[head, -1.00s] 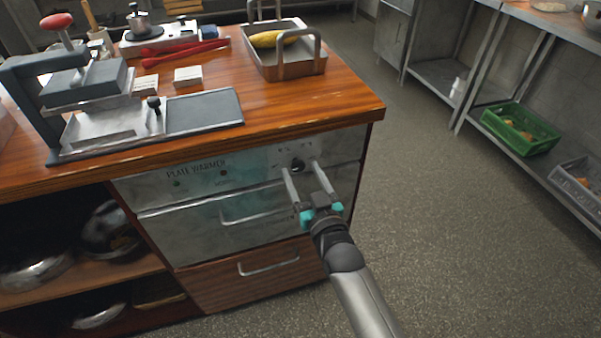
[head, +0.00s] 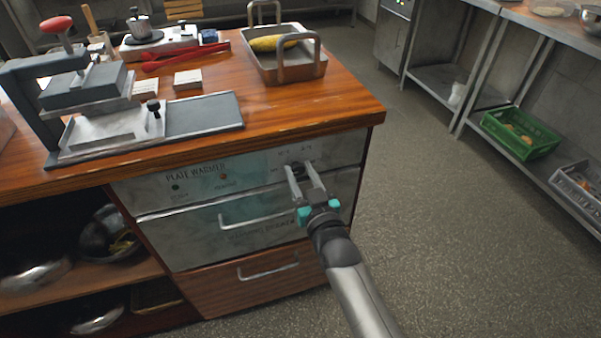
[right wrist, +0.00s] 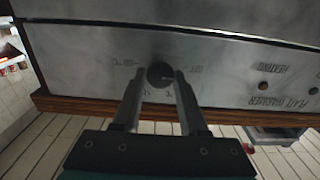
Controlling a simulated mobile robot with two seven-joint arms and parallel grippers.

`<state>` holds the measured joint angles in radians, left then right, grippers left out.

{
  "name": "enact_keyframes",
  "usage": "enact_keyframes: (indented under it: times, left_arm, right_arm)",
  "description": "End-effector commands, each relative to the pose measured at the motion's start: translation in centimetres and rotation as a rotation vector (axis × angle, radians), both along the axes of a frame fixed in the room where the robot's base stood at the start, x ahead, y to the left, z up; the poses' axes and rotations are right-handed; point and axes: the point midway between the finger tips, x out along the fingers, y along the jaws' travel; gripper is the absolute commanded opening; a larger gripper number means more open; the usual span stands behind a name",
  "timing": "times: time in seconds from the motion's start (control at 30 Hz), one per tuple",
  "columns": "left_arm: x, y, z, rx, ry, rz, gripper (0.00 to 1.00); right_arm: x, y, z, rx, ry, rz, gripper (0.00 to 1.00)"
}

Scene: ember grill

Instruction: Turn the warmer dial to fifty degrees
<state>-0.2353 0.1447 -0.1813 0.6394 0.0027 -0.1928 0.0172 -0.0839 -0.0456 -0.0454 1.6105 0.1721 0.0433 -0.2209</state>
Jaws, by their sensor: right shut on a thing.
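The plate warmer (head: 150,196) is a grey metal front set in the wooden counter. Its dark round dial (head: 298,166) is at the upper right of the panel. My right gripper (head: 299,172) is shut on the dial, one finger on each side. In the right wrist view the dial (right wrist: 160,74) shows between the fingertips, with a pale pointer mark near its lower right. The printed marks around it are upside down there and too small to read surely. My left gripper is in neither view.
A drawer handle (head: 257,219) sticks out below the dial. The counter top (head: 285,112) overhangs the panel; a tray (head: 291,70) with corn stands on it. The floor at the right is open.

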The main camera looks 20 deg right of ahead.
Motion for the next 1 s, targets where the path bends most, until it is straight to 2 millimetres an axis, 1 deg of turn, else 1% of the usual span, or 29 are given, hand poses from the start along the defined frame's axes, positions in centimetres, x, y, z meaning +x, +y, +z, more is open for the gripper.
enact_keyframes:
  times: [0.03,0.17,0.47,0.63,0.77,1.0]
  left_arm:
    - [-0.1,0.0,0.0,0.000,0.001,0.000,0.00]
    - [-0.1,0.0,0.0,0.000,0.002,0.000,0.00]
    - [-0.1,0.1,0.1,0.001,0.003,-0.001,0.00]
    - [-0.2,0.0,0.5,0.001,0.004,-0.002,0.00]
    - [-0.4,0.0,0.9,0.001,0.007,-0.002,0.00]
    - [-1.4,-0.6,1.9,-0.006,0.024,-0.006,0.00]
  right_arm:
    - [0.0,0.0,0.0,0.000,0.000,0.000,0.14]
    - [0.0,0.0,0.0,0.000,0.000,0.000,0.00]
    - [0.0,0.0,0.0,0.010,0.001,0.000,0.00]
    - [0.0,0.0,0.0,0.057,0.004,0.001,0.00]
    - [0.0,-0.1,0.1,0.130,0.006,0.001,0.00]
    - [0.0,-0.1,0.1,0.336,0.014,0.000,0.00]
